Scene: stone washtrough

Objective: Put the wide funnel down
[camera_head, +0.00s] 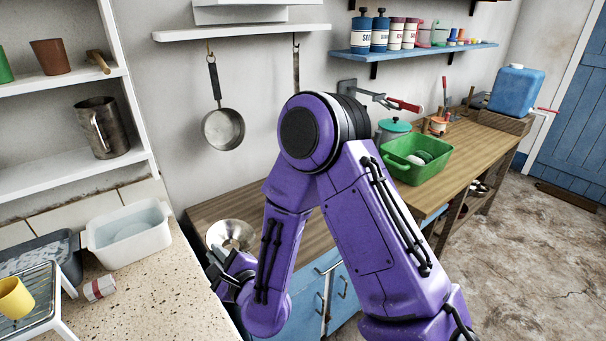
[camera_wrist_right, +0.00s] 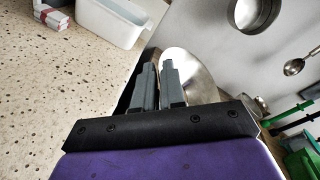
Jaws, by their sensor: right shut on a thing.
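The wide funnel (camera_head: 231,234) is a shiny metal cone with its wide mouth facing up in the head view. It is at the left end of the wooden counter, beside the edge of the speckled stone top. My right gripper (camera_head: 216,262) is shut on it at its near side. In the right wrist view the funnel (camera_wrist_right: 193,72) shows behind and right of the fingers (camera_wrist_right: 158,80). Its lower part is hidden, so I cannot tell whether it touches the counter. My left gripper is not in view.
The wooden counter (camera_head: 250,206) is bare around the funnel. The speckled top (camera_head: 150,290) bears a white tub (camera_head: 128,240), a rack with a yellow cup (camera_head: 15,298) and a small red-and-white item (camera_head: 99,288). A pan (camera_head: 223,128) hangs above. A green basin (camera_head: 416,158) stands farther right.

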